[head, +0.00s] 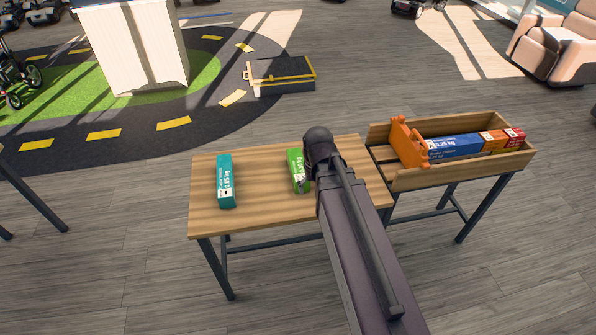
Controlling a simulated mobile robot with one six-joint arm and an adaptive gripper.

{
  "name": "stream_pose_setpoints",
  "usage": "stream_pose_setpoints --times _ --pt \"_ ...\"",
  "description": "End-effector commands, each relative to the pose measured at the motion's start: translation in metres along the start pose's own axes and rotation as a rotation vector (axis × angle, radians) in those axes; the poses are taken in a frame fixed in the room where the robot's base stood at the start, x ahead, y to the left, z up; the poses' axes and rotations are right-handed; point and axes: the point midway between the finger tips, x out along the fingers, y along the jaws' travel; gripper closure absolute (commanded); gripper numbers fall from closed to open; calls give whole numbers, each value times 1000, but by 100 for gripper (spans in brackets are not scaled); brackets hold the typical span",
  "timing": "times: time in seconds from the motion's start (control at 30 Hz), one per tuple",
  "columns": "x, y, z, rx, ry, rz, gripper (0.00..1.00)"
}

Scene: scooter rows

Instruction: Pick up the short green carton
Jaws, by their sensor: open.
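The green carton (297,172) lies on the wooden table, near its middle. It has white lettering, and its right side is partly covered by my arm. A teal carton (225,182) lies to its left on the same table, clearly apart from it and looking longer. My arm reaches in from the bottom of the head view, and its dark rounded joint is just right of the green carton in the picture. My gripper is hidden behind the arm, so I cannot see its fingers or whether they touch the carton.
The table (262,212) is bare between the cartons. To its right stands a wooden tray (480,169) on legs, holding an orange bracket (407,143) and blue, orange and red cartons. A dark case (281,76) lies on the floor behind, near a white block (133,45).

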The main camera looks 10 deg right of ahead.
Motion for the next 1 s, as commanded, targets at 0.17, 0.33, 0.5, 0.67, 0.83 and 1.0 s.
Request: stream_pose_setpoints --times 0.17,0.33,0.5,0.67,0.83,1.0 --pt "19 -1 -69 0 25 0 0" --pt "35 -2 -141 -5 55 0 0" --pt "48 -2 -202 -4 83 -1 0" --pt "55 -3 -237 -3 100 -1 0" --pt "56 -3 -247 -3 107 -1 0" --pt "56 -2 -246 -2 107 -1 0"
